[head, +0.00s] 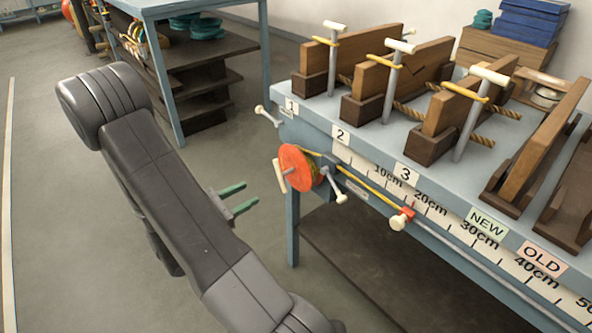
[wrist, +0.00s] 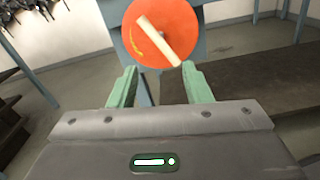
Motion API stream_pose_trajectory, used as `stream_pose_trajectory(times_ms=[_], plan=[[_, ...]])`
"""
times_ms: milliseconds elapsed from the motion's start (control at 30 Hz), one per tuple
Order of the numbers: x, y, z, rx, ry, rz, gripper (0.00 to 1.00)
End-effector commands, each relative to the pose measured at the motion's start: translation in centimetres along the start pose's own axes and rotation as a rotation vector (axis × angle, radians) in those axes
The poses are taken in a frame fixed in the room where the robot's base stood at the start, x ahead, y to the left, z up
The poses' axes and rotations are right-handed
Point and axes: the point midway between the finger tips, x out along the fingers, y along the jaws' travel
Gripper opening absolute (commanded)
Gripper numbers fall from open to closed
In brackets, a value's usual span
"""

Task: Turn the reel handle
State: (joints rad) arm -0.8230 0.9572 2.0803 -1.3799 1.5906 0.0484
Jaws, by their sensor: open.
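The reel is an orange-red disc (head: 296,168) mounted on the front left corner of the blue bench, with yellow cord wound behind it. Its pale bar-shaped handle (head: 280,176) stands on the disc's outer face. In the wrist view the reel (wrist: 137,45) faces me, and the handle (wrist: 158,41) lies tilted across it from upper left to lower right. My gripper (head: 238,198) has green fingers, open and empty, to the left of and below the reel. In the wrist view the gripper's fingertips (wrist: 154,68) are apart, below the handle, with nothing between them.
The blue bench (head: 342,112) carries wooden blocks with upright clamps and numbered labels. A short pale-ended lever (head: 335,188) sits right of the reel.

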Motion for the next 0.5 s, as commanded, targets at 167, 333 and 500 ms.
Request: stream_pose_trajectory(times_ms=[167,333,500], plan=[[1.9,-0.2,-0.1,-0.002,-0.001,-0.007,0.44],[4.3,-0.2,-0.1,-0.002,-0.001,-0.008,0.44],[6.7,-0.2,-0.1,-0.002,0.0,-0.008,0.44]])
